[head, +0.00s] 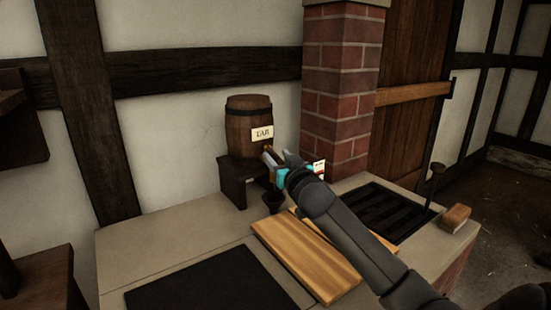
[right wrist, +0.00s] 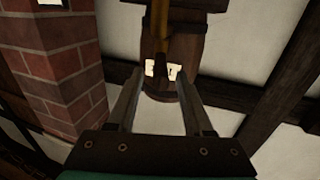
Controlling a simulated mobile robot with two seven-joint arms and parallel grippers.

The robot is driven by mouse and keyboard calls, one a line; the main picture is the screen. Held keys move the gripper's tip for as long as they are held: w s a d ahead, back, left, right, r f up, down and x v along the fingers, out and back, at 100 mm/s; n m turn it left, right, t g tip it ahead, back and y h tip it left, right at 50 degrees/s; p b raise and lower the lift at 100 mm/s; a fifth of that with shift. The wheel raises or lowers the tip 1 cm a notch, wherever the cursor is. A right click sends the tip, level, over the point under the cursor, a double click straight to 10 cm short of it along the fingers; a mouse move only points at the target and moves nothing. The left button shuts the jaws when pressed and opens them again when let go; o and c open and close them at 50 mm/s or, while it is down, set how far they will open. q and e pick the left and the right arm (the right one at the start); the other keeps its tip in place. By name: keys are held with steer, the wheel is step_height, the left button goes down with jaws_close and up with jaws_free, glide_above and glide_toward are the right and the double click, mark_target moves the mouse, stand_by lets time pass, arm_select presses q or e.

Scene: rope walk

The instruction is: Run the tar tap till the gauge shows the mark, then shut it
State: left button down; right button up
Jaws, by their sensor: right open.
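A wooden tar barrel (head: 246,113) with a label reading TAR (head: 262,133) stands on a dark stand (head: 237,174) against the wall. My right gripper (head: 272,156) is just in front of the barrel and hides most of the tap. A small dark pot (head: 274,202) sits below the gripper. A small white card with red on it (head: 319,167) shows beside the brick pillar; its reading is too small to tell. My left gripper is not in view.
The barrel stands on a pale counter (head: 160,240) with a wooden board (head: 315,262) and a dark panel (head: 208,285) in front. A brick pillar (head: 340,95) rises close on the right. A black grate (head: 385,208) and a wooden block (head: 455,217) lie further right.

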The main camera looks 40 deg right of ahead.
steer(key=shift+x, duration=1)
jaws_close()
steer(key=shift+a, duration=0.1)
stand_by(0.8)
